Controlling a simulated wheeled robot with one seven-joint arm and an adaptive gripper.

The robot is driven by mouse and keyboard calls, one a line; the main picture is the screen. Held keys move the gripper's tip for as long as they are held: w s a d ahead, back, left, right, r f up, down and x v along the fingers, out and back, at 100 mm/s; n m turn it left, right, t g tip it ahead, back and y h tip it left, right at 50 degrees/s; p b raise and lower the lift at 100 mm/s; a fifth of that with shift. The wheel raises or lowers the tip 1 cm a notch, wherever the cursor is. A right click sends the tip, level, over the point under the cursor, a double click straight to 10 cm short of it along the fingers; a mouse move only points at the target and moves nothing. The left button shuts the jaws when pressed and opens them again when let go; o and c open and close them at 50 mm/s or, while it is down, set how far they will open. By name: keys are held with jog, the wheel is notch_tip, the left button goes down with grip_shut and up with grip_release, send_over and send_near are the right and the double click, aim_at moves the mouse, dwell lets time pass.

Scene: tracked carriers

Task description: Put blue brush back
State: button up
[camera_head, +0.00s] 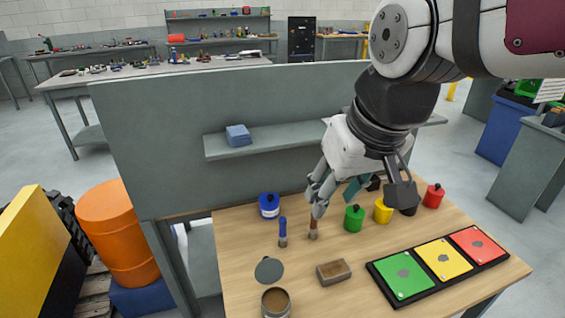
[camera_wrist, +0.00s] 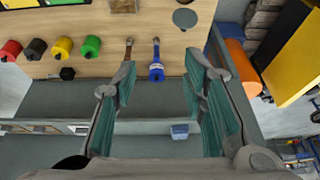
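The blue brush (camera_head: 282,228) stands or leans on the wooden table with its blue handle up and bristles down. In the wrist view, the blue brush (camera_wrist: 157,70) shows between the fingertips, beyond them. A brown-handled brush (camera_head: 313,226) is just to its right, and it also shows in the wrist view (camera_wrist: 128,52).
Green (camera_head: 354,219), yellow (camera_head: 383,211) and red (camera_head: 433,196) pots line the right back. A grey panel with a shelf (camera_head: 275,146) rises behind the table. In front are a tin (camera_head: 276,302), a brown block (camera_head: 334,272) and a tray of coloured squares (camera_head: 376,274).

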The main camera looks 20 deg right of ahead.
jog(key=shift+t, duration=0.4)
jog(key=s, duration=0.5)
jog(key=shift+s+d+f, duration=0.15)
jog(key=shift+s, duration=0.05)
jog(key=shift+c, duration=0.6)
